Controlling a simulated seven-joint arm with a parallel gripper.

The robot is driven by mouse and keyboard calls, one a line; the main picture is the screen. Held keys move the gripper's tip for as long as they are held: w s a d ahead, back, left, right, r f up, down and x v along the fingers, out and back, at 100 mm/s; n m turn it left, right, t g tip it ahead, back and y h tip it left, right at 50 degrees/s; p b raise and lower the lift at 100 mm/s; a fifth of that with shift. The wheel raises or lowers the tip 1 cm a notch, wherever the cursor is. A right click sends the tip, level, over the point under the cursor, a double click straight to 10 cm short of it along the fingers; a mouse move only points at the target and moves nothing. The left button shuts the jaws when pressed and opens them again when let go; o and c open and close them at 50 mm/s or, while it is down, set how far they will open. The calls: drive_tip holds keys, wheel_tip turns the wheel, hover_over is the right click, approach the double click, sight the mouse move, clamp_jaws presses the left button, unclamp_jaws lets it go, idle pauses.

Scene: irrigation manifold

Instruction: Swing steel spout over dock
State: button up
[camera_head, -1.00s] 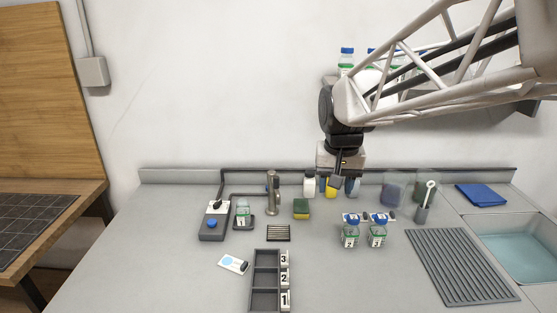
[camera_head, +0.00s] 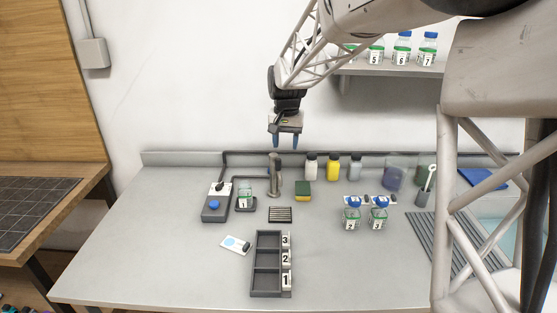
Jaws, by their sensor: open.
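The steel spout (camera_head: 274,176) is a short upright metal fixture at the back of the counter. Which way its outlet points is too small to tell. The dock (camera_head: 246,209) is a small dark base to its left, with a clear bottle labelled 1 (camera_head: 245,193) standing on it. My gripper (camera_head: 282,141) points down with its two blue-tipped fingers apart and nothing between them. In the picture it is just above the spout's top and does not appear to touch it.
A control box with a blue button (camera_head: 214,205) stands left of the dock. A slatted grate (camera_head: 280,214) and a numbered rack (camera_head: 254,263) lie in front. Bottles 2 and 3 (camera_head: 352,217) stand to the right.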

sight(278, 159)
drive_tip(key=w, duration=0.1)
drive_tip(key=w+a+f, duration=0.1)
drive_tip(key=w+a, duration=0.1)
drive_tip(key=shift+w+a+f, duration=0.1)
drive_tip(key=shift+a+f, duration=0.05)
drive_tip(key=shift+f, duration=0.25)
drive_tip(key=shift+f, duration=0.15)
drive_tip(key=shift+f, duration=3.75)
drive_tip(key=shift+c, duration=0.4)
clamp_jaws()
